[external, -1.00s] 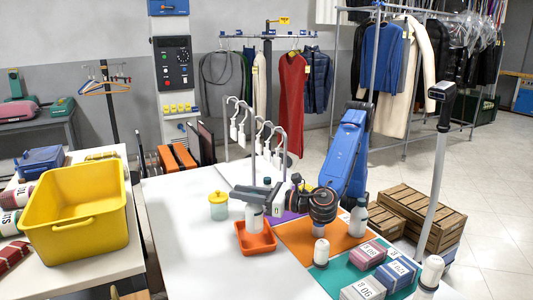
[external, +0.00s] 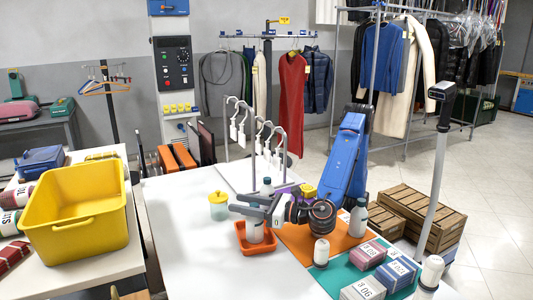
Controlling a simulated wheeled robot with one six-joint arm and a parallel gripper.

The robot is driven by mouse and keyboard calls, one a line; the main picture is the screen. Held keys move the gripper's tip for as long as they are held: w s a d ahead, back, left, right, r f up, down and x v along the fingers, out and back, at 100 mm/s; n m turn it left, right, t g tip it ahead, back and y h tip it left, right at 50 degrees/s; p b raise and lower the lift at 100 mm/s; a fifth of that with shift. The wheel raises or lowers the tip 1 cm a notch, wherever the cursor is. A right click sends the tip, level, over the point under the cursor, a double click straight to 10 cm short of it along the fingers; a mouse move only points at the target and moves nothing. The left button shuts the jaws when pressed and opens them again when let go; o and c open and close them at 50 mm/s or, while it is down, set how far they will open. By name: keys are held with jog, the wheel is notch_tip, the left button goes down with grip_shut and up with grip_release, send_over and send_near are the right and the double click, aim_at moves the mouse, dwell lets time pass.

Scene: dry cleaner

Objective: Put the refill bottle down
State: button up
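A pale bottle (external: 254,234) with a light label stands upright, or nearly so, in the small orange tray (external: 269,248) on the white table. I take it for the refill bottle. My gripper (external: 250,204) is at the top of this bottle, its grey fingers reaching left across the neck and cap and hiding them. The fingers show one behind the other; whether they still press on the bottle is not clear. The tray wall hides the bottle's foot.
A second bottle (external: 267,187) stands just behind my gripper, and another bottle (external: 358,219) is on the orange mat (external: 333,244). A yellow-lidded jar (external: 218,206) is left of the tray. The white table is clear at front left.

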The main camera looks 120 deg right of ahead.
jog(key=shift+r, duration=0.1)
jog(key=v, duration=1.2)
jog(key=shift+r, duration=0.1)
